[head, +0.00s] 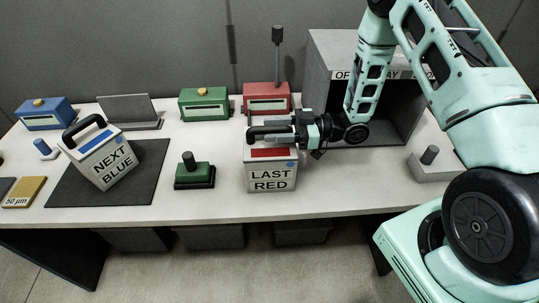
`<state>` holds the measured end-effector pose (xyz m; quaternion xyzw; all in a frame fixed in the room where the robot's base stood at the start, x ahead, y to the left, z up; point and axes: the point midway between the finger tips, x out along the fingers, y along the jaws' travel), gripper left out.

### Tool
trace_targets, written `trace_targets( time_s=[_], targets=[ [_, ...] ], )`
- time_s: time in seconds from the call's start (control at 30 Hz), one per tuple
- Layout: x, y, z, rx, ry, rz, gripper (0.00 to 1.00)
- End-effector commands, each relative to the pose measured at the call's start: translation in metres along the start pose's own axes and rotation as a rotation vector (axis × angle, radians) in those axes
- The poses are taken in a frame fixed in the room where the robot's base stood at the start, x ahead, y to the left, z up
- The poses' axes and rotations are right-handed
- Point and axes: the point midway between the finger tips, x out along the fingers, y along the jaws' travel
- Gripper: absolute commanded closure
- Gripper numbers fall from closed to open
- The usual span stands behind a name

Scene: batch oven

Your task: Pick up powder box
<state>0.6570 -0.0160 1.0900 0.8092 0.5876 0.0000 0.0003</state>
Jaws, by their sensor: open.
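Two pale powder boxes with black handles stand on the bench. The one labelled "LAST RED" (271,180) stands upright near the middle front edge, with a red strip on top and a blue dot. The one labelled "NEXT BLUE" (108,163) stands turned on a dark mat at the left. My gripper (275,131) reaches in from the right, level with the handle of the "LAST RED" box, its fingers pointing left. It is open. Whether the handle lies between the fingers is hard to tell, as fingers and handle overlap in this view.
Blue (45,115), green (205,104) and red (266,97) devices line the back. A green stamp-like block (194,174) sits left of the "LAST RED" box. A grey open-fronted housing (330,61) stands behind my arm. The dark mat (150,160) lies left.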

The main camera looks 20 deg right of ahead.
Motion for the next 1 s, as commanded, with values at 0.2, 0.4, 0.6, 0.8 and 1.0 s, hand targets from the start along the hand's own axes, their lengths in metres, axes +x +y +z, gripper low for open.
trace_targets(
  time_s=[0.2,0.4,0.6,0.8,1.0],
  targets=[
    [-0.0002,0.0,0.0004,0.0,0.0,0.0,0.69],
    [-0.0003,0.0001,0.0003,0.0,0.001,0.0,1.0],
    [-0.0004,0.0001,0.0001,0.0,0.001,0.0,1.0],
    [-0.0005,0.0002,-0.0001,0.0,0.001,0.0,1.0],
    [-0.0005,0.0003,-0.0002,0.0,0.001,0.0,1.0]
  ],
)
